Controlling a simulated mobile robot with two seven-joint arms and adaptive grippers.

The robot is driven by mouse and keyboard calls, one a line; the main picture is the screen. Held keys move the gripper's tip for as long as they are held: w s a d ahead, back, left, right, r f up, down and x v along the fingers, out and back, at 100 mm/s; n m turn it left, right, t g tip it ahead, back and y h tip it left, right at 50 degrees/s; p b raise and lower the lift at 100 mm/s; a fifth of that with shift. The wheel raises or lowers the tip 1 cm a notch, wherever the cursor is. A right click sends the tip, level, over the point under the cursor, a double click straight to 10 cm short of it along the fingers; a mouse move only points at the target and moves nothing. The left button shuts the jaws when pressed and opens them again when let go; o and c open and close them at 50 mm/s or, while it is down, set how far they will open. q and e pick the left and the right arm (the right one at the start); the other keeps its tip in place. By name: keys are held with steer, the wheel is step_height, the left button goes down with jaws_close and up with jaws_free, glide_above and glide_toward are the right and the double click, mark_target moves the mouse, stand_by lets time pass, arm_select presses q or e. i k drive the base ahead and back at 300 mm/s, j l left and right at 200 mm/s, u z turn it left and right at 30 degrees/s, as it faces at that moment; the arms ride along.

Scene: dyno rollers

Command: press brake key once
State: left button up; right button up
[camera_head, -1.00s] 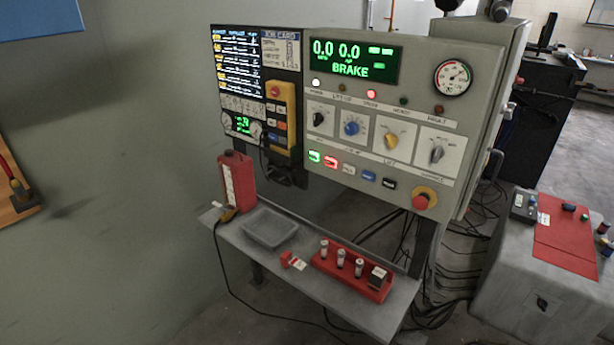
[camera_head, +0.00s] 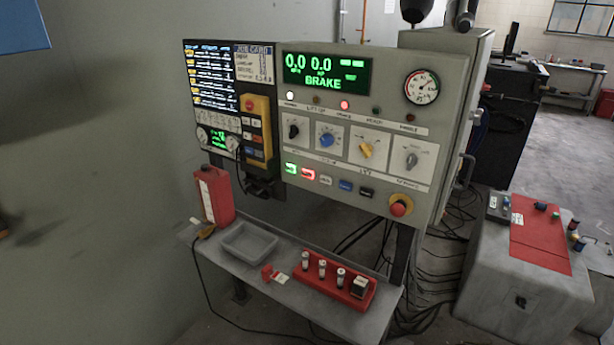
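A grey control panel (camera_head: 375,112) stands in front of me. Its green display (camera_head: 326,70) reads 0.0, 0.0 and BRAKE. Below its knobs is a row of small keys: a lit green key (camera_head: 290,168), a lit red key (camera_head: 308,174), a pale key (camera_head: 326,180), a blue key (camera_head: 345,186) and a black key (camera_head: 366,192). A yellow pendant (camera_head: 260,116) with a red button and small keys hangs at the left. The key labels are too small to read, so I cannot tell which is the brake key. Neither gripper is in view.
A red-and-yellow emergency stop (camera_head: 401,205) juts out at the panel's lower right. A shelf (camera_head: 223,262) below holds a grey tray (camera_head: 248,258), a red rack (camera_head: 316,290) and a red container (camera_head: 215,195). A grey block (camera_head: 515,296) stands at right, with cables on the floor beside it.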

mark_target(308, 174)
steer(key=i+j+z, duration=0.15)
steer(key=z, duration=0.2)
steer(key=i+j+z, duration=0.15)
steer(key=z, duration=0.2)
steer(key=i+j+z, duration=0.1)
steer(key=j+z, duration=0.25)
steer(key=i+j, duration=0.1)
steer(key=j, duration=0.3)
steer(key=i+j+z, duration=0.1)
steer(key=j, duration=0.3)
steer(key=i+j, duration=0.1)
steer(key=j, duration=0.25)
steer(key=i+j+z, duration=0.1)
steer(key=j, duration=0.3)
